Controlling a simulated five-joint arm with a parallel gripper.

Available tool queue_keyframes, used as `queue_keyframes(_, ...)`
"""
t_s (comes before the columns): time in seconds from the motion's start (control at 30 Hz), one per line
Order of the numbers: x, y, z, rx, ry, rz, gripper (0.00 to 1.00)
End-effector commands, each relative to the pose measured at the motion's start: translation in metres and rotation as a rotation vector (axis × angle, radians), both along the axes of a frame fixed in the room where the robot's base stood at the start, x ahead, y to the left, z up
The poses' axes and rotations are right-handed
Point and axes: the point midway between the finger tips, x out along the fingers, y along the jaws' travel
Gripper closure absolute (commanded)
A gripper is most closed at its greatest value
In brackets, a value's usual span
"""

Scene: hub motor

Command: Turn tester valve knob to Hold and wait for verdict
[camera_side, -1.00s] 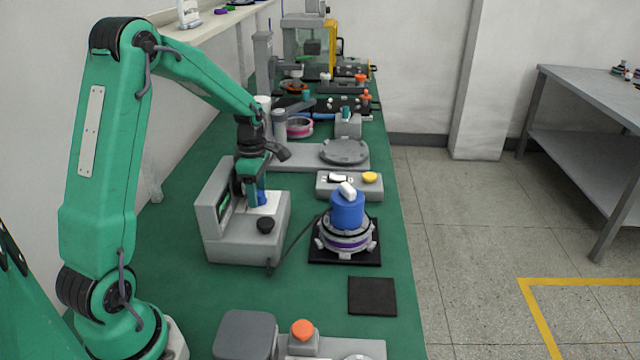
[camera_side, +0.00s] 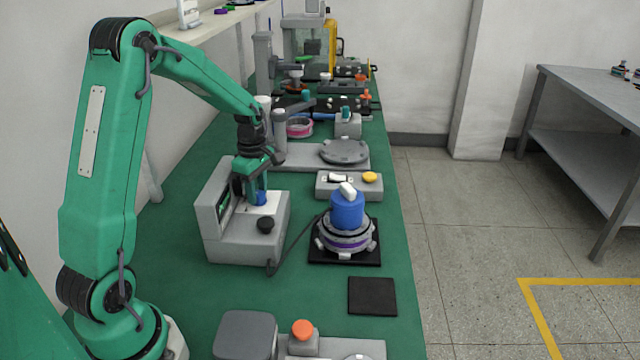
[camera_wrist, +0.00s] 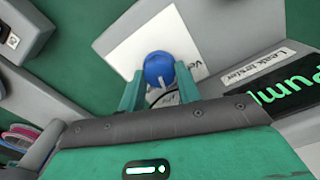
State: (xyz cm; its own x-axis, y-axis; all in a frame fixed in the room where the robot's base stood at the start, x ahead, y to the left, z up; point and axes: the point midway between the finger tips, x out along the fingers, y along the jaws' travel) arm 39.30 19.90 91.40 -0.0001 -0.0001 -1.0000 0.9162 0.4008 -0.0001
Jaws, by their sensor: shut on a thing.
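The leak tester (camera_side: 238,235) is a grey box with a dark screen, standing on the green bench. Its blue valve knob (camera_side: 261,197) sits on a white label plate; it also shows in the wrist view (camera_wrist: 158,68). My gripper (camera_side: 256,196) points down over the plate, and its green fingers (camera_wrist: 160,88) are shut on the knob's sides. Part of the plate lettering is hidden by the fingers. The screen (camera_wrist: 283,100) shows green letters, partly cut off. A blue cap with a white top (camera_side: 347,208) sits on the hub motor (camera_side: 345,237), joined to the tester by a dark hose.
A grey box with a yellow button (camera_side: 369,177) stands behind the motor. An empty black pad (camera_side: 372,296) lies in front.

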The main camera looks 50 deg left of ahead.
Motion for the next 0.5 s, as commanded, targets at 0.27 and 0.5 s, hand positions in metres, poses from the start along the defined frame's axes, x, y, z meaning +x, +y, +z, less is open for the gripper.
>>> queue_keyframes(0.27, 0.0002, -0.0004, 0.0010, 0.000, 0.000, -0.098, 0.89)
queue_keyframes(0.5, 0.0002, -0.0005, 0.0011, 0.000, 0.000, -0.098, 0.89)
